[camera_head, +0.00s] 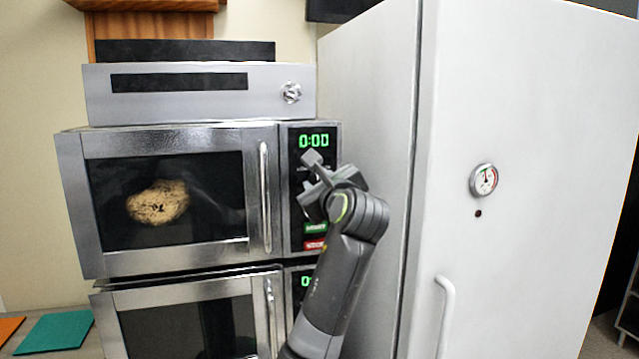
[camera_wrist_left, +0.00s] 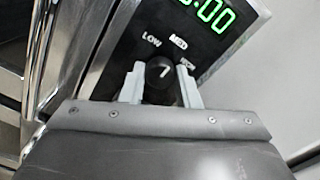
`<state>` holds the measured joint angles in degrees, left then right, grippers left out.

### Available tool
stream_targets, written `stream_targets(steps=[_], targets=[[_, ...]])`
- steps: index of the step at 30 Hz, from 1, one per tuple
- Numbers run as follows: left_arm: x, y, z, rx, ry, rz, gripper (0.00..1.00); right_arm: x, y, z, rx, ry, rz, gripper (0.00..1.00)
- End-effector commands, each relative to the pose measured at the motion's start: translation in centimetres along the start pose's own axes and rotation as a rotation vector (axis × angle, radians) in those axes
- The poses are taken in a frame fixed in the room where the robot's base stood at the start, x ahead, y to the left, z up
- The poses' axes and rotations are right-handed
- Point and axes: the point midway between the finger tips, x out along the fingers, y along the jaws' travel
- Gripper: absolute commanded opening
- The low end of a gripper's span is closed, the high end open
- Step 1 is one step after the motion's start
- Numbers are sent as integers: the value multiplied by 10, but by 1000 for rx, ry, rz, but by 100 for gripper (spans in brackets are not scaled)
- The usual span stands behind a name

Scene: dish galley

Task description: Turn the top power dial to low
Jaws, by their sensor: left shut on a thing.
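The top microwave (camera_head: 180,138) has a control panel at its right with a green 0:00 display (camera_head: 314,140). Its black power dial (camera_wrist_left: 160,72) shows in the left wrist view below the labels LOW, MED and a third, partly covered one. A pale mark on the dial leans up and right, roughly toward MED or the third label; the exact setting is unclear. My left gripper (camera_head: 311,178) is at this panel, its pale fingers (camera_wrist_left: 160,88) shut on either side of the dial. In the head view the gripper mostly hides the dial. My right gripper is out of view.
A second microwave (camera_head: 190,323) sits directly below. The top microwave's door is closed, with a vertical handle (camera_head: 265,197) left of the panel and a brown lumpy item (camera_head: 158,202) inside. A tall white cabinet (camera_head: 520,120) with a gauge (camera_head: 483,180) stands close at right.

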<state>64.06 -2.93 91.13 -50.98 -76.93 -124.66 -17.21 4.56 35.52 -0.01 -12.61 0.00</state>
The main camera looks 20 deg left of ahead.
Motion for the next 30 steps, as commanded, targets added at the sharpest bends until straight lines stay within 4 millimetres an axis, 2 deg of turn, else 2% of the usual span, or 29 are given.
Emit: stream_targets(steps=[8, 14, 30], targets=[[0, 0, 0, -22, 0, 1, 6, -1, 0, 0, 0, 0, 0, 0], [0, 0, 0, -105, 0, 1, 6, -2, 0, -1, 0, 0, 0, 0], [0, -1, 0, -582, -1, 1, 6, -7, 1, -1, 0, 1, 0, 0]])
